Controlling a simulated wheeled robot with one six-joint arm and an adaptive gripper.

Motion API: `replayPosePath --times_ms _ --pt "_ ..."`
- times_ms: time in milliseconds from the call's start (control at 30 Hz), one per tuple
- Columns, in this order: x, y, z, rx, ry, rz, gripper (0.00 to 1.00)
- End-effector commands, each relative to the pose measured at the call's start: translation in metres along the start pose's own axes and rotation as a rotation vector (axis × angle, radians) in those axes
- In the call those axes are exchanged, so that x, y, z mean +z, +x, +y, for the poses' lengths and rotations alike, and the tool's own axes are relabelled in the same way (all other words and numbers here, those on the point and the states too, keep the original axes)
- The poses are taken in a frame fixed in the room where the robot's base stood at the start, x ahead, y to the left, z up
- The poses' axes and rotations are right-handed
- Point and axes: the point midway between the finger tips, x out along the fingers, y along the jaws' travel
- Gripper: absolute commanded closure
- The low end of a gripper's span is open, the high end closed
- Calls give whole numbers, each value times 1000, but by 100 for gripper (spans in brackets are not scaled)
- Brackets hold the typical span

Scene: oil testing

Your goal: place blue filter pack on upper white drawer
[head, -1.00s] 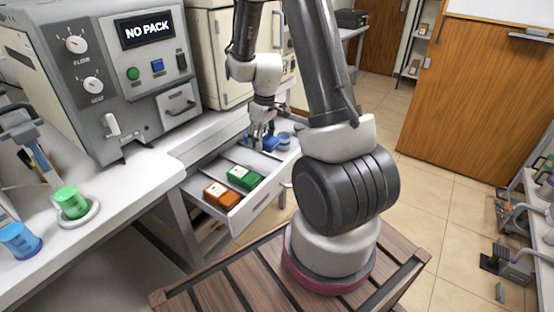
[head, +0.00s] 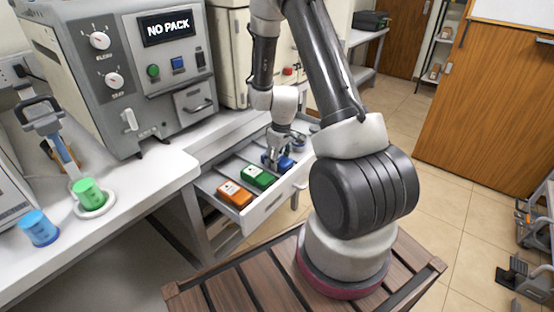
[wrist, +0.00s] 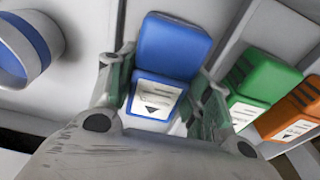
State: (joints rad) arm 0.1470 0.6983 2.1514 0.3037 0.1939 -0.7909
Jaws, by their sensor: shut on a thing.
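The blue filter pack (head: 285,163) is between the fingers of my gripper (head: 275,160), at the far end of the open upper white drawer (head: 262,213). In the wrist view the pack (wrist: 172,48) shows its blue top and white label, and the fingers (wrist: 160,90) are shut on its sides. It is in line with a green pack (head: 258,177) and an orange pack (head: 235,193), which lie in the drawer. I cannot tell whether the blue pack touches the drawer floor.
A blue-and-white round container (wrist: 28,48) is left of the gripper in the wrist view. A grey machine (head: 145,70) reading "NO PACK" stands on the bench. A green cup (head: 88,191) and a blue cup (head: 39,228) stand at the left. Thin dividers cross the drawer.

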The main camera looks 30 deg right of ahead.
Motion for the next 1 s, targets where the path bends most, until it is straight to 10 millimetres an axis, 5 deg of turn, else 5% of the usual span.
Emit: replayPosePath --times_ms 200,233,267,667,1000 --pt "0 3 0 0 0 0 78" --pt "0 3 0 0 0 0 47" --pt "0 2 0 0 0 0 41" --pt "0 -3 0 0 1 0 41" --pt "-1 -73 1 2 0 5 41"
